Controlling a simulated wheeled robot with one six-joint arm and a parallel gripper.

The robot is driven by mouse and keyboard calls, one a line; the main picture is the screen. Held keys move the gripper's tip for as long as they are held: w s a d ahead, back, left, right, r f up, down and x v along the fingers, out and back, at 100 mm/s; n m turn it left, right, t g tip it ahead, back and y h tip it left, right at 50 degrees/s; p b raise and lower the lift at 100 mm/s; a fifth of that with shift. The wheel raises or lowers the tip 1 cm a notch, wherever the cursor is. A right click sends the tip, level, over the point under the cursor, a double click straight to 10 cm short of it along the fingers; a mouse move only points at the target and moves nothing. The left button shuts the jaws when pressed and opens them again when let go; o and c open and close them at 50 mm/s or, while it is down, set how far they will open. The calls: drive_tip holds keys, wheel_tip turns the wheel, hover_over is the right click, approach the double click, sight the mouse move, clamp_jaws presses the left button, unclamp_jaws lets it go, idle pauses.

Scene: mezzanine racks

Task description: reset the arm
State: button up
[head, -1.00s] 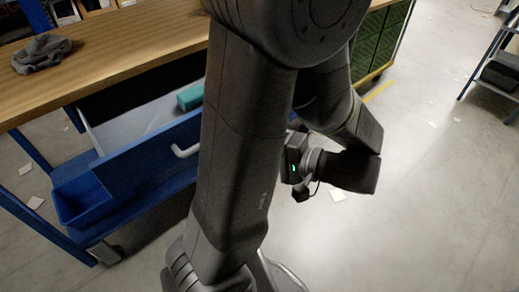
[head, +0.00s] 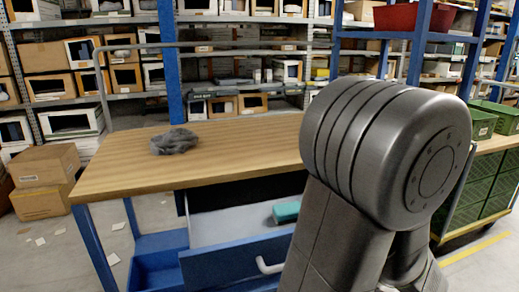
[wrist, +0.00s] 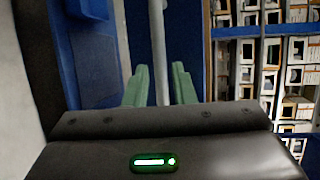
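My arm (head: 340,235) is folded, with a large rounded joint (head: 385,150) in front of the right part of the workbench in the head view. My gripper is hidden behind the arm there. In the wrist view my gripper (wrist: 160,88) shows two pale green fingers standing apart. Nothing is clearly held between them. A grey bar (wrist: 159,40) runs through the gap in the picture; I cannot tell how far away it is.
A wooden-topped workbench (head: 235,150) with a grey cloth (head: 174,141) stands ahead. Its blue drawer (head: 235,265) is open, with a teal box (head: 286,211) inside. Green crates (head: 490,175) stand at right. Racks of boxes fill the back. Blue panels (wrist: 95,60) lie close in the wrist view.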

drive_tip(key=shift+x, duration=2.55)
drive_tip(key=shift+f+b, duration=0.1)
drive_tip(key=shift+b, duration=0.2)
